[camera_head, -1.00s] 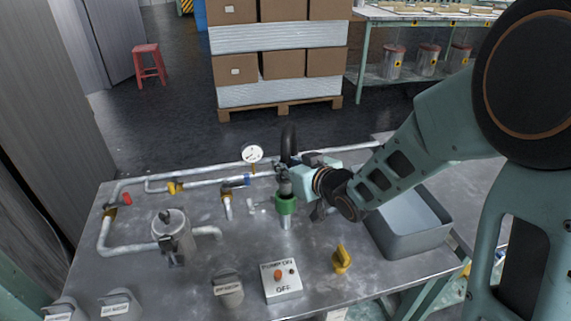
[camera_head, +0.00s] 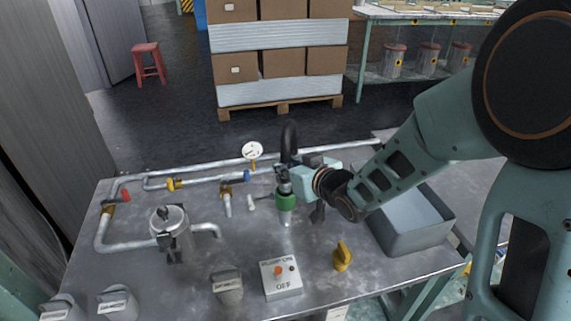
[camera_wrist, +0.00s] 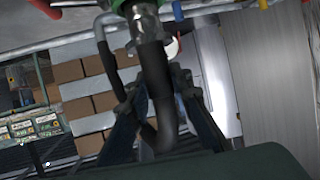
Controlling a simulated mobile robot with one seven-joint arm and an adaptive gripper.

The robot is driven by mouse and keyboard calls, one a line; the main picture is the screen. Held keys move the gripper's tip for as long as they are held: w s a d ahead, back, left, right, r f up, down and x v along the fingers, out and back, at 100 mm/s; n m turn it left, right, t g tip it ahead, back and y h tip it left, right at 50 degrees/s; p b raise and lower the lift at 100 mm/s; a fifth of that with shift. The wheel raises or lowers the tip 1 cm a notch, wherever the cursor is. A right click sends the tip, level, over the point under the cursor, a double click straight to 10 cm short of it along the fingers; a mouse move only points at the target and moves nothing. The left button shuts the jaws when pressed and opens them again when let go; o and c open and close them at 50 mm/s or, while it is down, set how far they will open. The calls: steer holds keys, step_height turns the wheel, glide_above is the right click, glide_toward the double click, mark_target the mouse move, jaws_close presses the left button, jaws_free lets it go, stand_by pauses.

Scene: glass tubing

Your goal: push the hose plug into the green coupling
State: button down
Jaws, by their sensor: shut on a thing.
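The green coupling (camera_head: 286,202) stands upright on a short pipe in the middle of the metal bench. The grey plug (camera_head: 284,186) is upright directly over it, its lower end meeting the coupling's top; how deep it sits I cannot tell. The black hose (camera_head: 289,138) rises from the plug and bends over. My gripper (camera_head: 290,175) is shut on the hose plug from the right side, just above the coupling. In the wrist view, the black hose (camera_wrist: 155,75) runs between my fingers to the metallic plug (camera_wrist: 144,20), with a sliver of green at the top edge.
A pressure gauge (camera_head: 252,151) and pipes with coloured valve handles lie behind and left. A grey bin (camera_head: 412,235) stands right.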

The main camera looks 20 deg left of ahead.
steer(key=shift+f+b, duration=1.7)
steer(key=shift+f, duration=0.2)
steer(key=c, duration=1.7)
jaws_free()
steer(key=shift+o, duration=0.2)
steer(key=v, duration=1.2)
